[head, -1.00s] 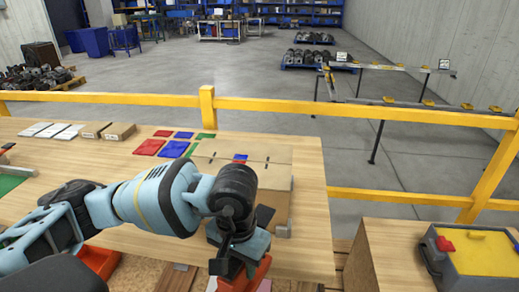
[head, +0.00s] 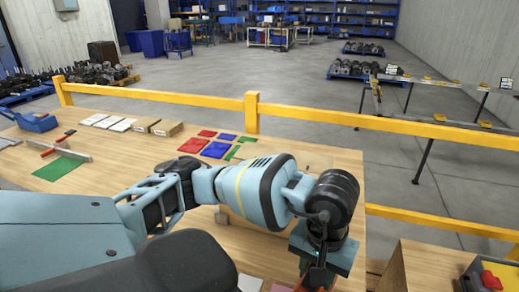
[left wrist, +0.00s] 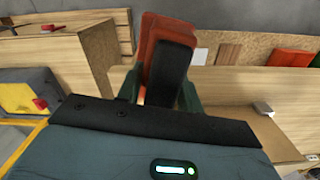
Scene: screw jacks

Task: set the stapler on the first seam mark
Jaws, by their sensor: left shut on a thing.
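My left gripper (head: 318,262) is low at the right of the head view, with its fingers partly cut off by the bottom edge. In the left wrist view the gripper (left wrist: 160,95) is shut on the stapler (left wrist: 158,45), which is orange-red with a black part. Only a small red bit of the stapler (head: 322,288) shows at the bottom of the head view. The cardboard box is mostly hidden behind my left arm, and I cannot make out its seam marks. My right gripper is not in view.
The wooden table (head: 120,175) carries red (head: 193,146), blue (head: 217,149) and green sheets, small boxes (head: 165,128) and a green mat (head: 62,168). A yellow rail (head: 330,114) runs behind it. A grey and yellow case (head: 488,275) stands at the lower right.

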